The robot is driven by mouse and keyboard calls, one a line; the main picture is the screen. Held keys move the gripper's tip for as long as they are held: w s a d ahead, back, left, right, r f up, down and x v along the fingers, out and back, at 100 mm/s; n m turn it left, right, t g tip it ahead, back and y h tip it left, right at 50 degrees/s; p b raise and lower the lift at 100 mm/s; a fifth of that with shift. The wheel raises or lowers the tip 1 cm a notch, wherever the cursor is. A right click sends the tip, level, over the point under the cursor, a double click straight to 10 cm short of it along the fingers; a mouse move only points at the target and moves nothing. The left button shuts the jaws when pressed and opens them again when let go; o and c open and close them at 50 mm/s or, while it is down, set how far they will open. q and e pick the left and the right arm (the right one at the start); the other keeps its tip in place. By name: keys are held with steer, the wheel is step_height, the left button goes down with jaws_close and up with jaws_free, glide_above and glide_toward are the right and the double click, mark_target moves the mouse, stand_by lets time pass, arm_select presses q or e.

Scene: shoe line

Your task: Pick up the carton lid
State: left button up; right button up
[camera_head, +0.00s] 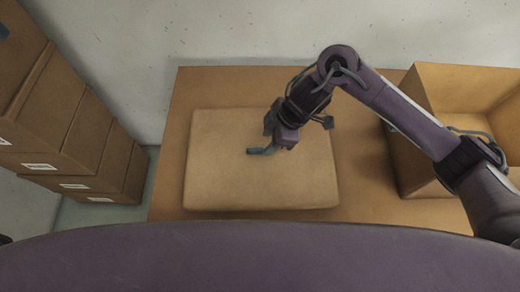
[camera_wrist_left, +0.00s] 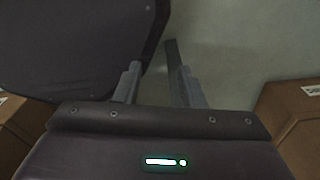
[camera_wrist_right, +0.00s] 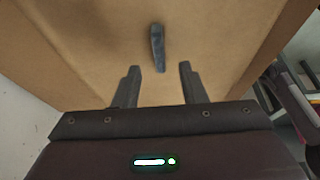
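The carton lid (camera_head: 225,165) is a flat tan panel lying on the brown table. A grey bar-like piece (camera_head: 260,151) shows over its middle, and a similar bar shows ahead of the fingers in the right wrist view (camera_wrist_right: 157,48). My right gripper (camera_wrist_right: 160,80) is above the lid and points down at it. Its fingers are apart with nothing between them, and the bar is beyond the tips. I cannot tell whether the fingers touch the lid. My left gripper (camera_wrist_left: 155,75) is open and empty, away from the lid, and is not seen in the head view.
An open brown carton (camera_head: 435,90) stands at the table's right end, partly behind my right arm. Stacked brown boxes (camera_head: 75,140) stand left of the table (camera_head: 180,95). A pale wall (camera_head: 220,30) is behind. A strip of table left of the lid is bare.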

mark_target(261, 149)
steer(key=x, duration=0.4)
steer(key=shift+w+a+f, duration=0.1)
steer(key=shift+f, duration=0.1)
arm_select(q)
steer(key=shift+w+r, duration=0.25)
steer(key=shift+w, duration=0.5)
arm_select(e)
jaws_close()
